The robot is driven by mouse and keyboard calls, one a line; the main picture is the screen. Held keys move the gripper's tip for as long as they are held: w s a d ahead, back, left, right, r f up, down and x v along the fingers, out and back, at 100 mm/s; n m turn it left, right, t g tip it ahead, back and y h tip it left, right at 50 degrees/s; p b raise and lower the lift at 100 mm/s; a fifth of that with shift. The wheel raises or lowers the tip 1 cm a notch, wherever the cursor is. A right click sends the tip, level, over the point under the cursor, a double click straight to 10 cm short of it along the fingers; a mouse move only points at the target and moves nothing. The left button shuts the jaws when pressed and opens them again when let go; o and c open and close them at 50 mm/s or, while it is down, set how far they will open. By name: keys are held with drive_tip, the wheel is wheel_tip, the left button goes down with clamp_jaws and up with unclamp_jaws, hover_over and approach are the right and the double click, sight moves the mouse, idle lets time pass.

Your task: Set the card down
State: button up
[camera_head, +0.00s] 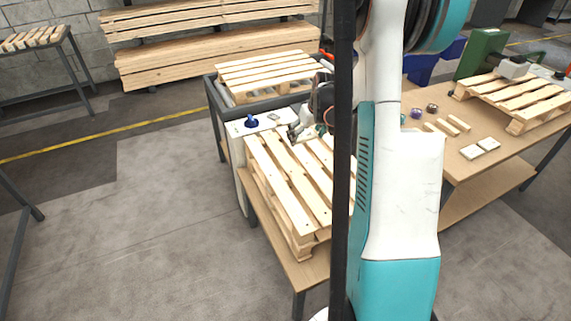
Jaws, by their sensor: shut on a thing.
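My gripper (298,133) is over the far end of the near wooden pallet (288,183), close to a white panel. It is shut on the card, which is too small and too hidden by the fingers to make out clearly. My arm covers the right part of this pallet. I cannot tell whether the card touches the pallet slats.
The white panel (262,123) carries a blue knob (251,121). Another pallet (268,74) lies behind it. Open floor lies to the left.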

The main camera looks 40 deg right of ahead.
drive_tip(key=b, duration=0.5)
hover_over(299, 179)
drive_tip(key=s, duration=0.2)
drive_tip(key=f, duration=1.5)
drive_tip(key=shift+w+a, duration=0.2)
drive_tip(key=shift+w, duration=0.05)
drive_tip(key=shift+f+b, duration=0.95)
drive_tip(key=shift+f, duration=1.55)
drive_tip(key=shift+f, duration=0.2)
drive_tip(key=o, duration=1)
drive_tip(key=shift+r, duration=0.15)
